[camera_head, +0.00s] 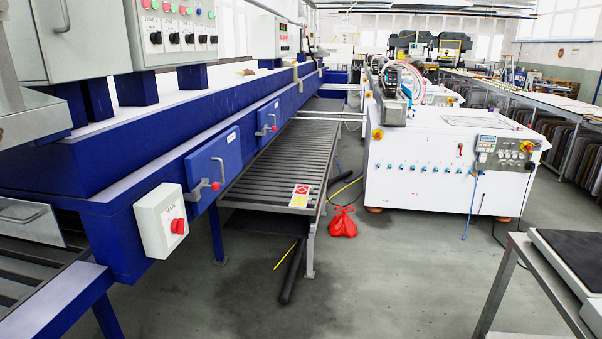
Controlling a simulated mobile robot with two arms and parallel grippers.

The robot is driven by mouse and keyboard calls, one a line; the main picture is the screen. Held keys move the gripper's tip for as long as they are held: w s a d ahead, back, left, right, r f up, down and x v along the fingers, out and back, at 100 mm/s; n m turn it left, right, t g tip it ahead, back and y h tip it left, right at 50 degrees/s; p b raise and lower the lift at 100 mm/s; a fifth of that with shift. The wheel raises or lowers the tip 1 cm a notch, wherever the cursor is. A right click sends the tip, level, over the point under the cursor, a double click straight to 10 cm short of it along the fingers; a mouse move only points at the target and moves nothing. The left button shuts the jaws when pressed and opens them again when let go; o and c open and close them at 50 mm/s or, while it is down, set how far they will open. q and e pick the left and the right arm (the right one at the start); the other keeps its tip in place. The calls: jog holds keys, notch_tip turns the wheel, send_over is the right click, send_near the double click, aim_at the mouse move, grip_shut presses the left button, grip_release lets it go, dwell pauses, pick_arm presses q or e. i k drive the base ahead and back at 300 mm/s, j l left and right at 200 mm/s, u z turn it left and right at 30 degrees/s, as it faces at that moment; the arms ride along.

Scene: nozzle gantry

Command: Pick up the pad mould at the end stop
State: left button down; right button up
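I cannot make out a pad mould for certain in the head view. No part clearly shows as an end stop. A slatted conveyor bed (285,158) runs along the blue machine, and its slats look bare apart from a red, white and yellow label (300,195) at its near end. A dark flat slab (578,255) lies at the right edge, cut off by the frame; I cannot tell what it is. Neither of my grippers is in view.
The long blue machine (150,210) fills the left, with a red-knobbed switch box (160,220) jutting out. A white machine (430,170) stands beyond. The middle floor (400,280) is mostly clear.

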aim_at(297, 201)
jog(key=i+z, duration=0.15)
jog(key=i, duration=1.75)
jog(key=i+u, duration=0.15)
jog(key=i, duration=0.35)
jog(key=i+l+u, duration=0.1)
jog(key=i, duration=0.4)
jog(key=i+l+u, duration=0.15)
jog(key=i, duration=0.35)
jog(key=i+l+u, duration=0.1)
jog(key=i+l, duration=0.15)
jog(key=i, duration=0.25)
jog(key=i+l+u, duration=0.35)
jog(key=i, duration=0.15)
jog(key=i+j, duration=0.05)
